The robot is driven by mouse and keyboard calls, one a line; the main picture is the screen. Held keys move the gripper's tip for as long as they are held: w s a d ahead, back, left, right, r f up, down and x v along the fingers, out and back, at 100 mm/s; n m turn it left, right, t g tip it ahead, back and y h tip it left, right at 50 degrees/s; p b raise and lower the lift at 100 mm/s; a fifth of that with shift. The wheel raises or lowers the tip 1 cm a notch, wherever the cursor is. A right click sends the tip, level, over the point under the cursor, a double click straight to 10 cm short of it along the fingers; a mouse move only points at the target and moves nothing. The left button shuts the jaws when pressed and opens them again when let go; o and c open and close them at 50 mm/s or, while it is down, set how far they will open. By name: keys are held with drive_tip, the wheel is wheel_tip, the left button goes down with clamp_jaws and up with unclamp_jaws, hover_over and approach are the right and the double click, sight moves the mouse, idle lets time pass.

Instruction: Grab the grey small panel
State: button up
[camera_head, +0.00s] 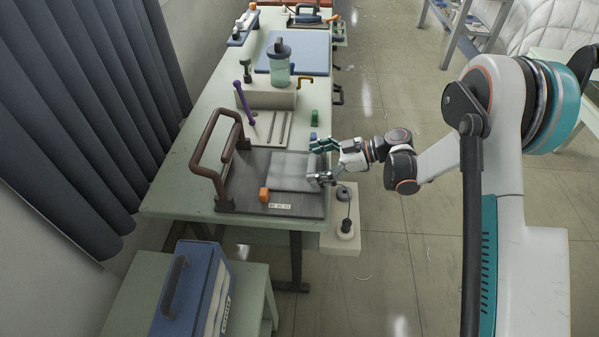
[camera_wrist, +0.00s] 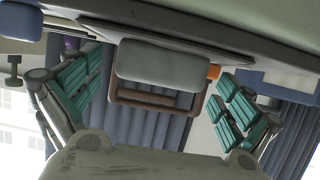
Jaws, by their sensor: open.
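The grey small panel (camera_head: 292,171) lies on a dark board (camera_head: 245,180) with a brown handle (camera_head: 212,150). My gripper (camera_head: 320,163) is open at the panel's right edge, its teal fingers spread to either side. In the wrist view the panel looks like a rounded grey block (camera_wrist: 165,64), between and beyond the open fingers (camera_wrist: 164,80). I cannot tell whether a finger touches it.
A ledge with dark knobs (camera_head: 345,228) juts out at the table's right.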

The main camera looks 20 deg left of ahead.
drive_tip(key=c, duration=1.2)
drive_tip(key=shift+o, duration=0.2)
drive_tip(key=shift+r, duration=0.15)
